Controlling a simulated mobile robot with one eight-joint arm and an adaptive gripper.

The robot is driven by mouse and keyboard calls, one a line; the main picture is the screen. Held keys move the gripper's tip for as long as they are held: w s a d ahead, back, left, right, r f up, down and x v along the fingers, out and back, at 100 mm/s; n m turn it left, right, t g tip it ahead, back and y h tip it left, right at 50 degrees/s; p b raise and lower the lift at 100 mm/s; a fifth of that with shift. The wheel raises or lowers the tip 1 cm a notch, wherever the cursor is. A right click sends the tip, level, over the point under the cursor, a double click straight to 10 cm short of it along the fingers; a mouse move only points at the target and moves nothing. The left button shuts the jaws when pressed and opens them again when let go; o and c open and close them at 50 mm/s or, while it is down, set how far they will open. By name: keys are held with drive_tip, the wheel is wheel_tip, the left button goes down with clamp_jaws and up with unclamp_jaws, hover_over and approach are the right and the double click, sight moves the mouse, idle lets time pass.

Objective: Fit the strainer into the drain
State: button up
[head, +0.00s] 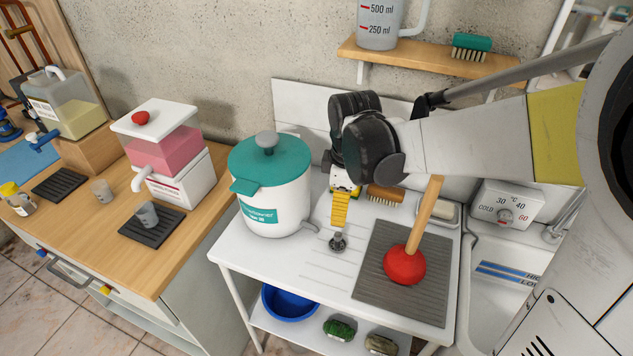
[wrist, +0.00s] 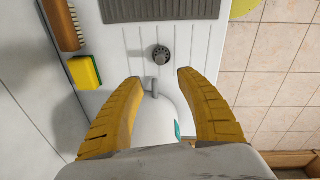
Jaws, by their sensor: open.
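The strainer (head: 338,243) is a small dark grey piece with a knob, lying on the white ribbed worktop (head: 290,266). In the wrist view the strainer (wrist: 161,54) shows as a round disc with holes, just beyond my fingertips. My gripper (head: 340,222) points down behind the strainer in the head view. In the wrist view my gripper (wrist: 156,78) is open, its two yellow fingers spread wide, with nothing held between them. I cannot make out the drain in either view.
A white pot (head: 276,208) with teal lid stands close left of my gripper; its spout (wrist: 150,88) shows between my fingers. A red plunger (head: 405,265) stands on a grey mat (head: 372,288) at right. A brush (wrist: 62,22) and yellow sponge (wrist: 85,72) lie by the wall.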

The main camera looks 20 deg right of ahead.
sight(338, 234)
drive_tip(key=shift+w+f+n+g+p, duration=0.45)
drive_tip(key=shift+w+f+n, duration=0.1)
drive_tip(key=shift+w+n, duration=0.3)
drive_tip(key=shift+f+n, duration=0.25)
drive_tip(key=shift+f, duration=0.15)
wheel_tip(338, 234, down, 6)
drive_tip(key=shift+r+b, duration=0.25)
drive_tip(key=shift+b, duration=0.85)
drive_tip(key=f+b, duration=0.1)
drive_tip(key=f, duration=0.2)
drive_tip(key=f+b, duration=0.1)
drive_tip(key=f, duration=0.1)
drive_tip(key=shift+s+d+f+b, duration=0.1)
drive_tip(key=shift+s+b, duration=0.2)
drive_tip(key=shift+s, duration=0.1)
drive_tip(key=shift+c, duration=0.5)
clamp_jaws()
